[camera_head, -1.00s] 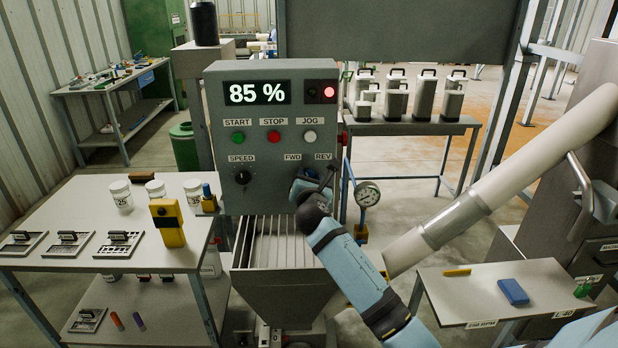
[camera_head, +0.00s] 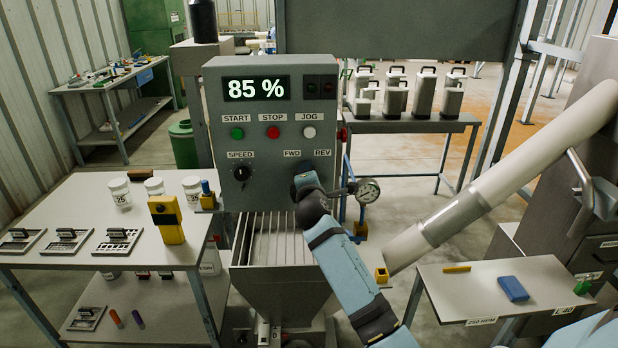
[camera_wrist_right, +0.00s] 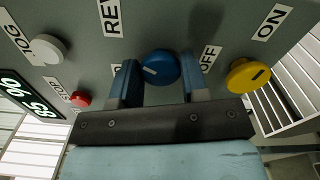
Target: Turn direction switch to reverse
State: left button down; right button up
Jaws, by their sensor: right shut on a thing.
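The grey control panel (camera_head: 265,130) shows 85 % on its display (camera_head: 256,88). The FWD (camera_head: 292,153) and REV (camera_head: 325,153) labels are on its lower right. My right gripper (camera_head: 305,180) is at the panel under these labels, and its wrist hides the switch in the head view. In the right wrist view, a round blue knob (camera_wrist_right: 158,65) with a white mark on its left side sits between the fingers of my right gripper (camera_wrist_right: 160,88), which is shut on it. The REV label (camera_wrist_right: 111,16) lies above left of the knob. My left gripper is not in view.
START (camera_head: 237,133), STOP (camera_head: 273,132) and JOG (camera_head: 309,132) buttons and the black SPEED knob (camera_head: 242,172) are on the panel. A yellow knob (camera_wrist_right: 247,75) is near the ON label. A gauge (camera_head: 367,190) is right of the panel; a hopper (camera_head: 280,260) is below.

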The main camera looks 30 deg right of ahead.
jog(key=shift+f+m, duration=0.1)
jog(key=shift+m, duration=0.6)
jog(key=o, duration=0.9)
jog(key=shift+o, duration=0.2)
jog(key=shift+s+a, duration=0.1)
jog(key=b+v, duration=0.1)
jog(key=v, duration=1.2)
jog(key=shift+s+b, duration=0.3)
jog(key=shift+b, duration=0.1)
jog(key=shift+a, duration=0.1)
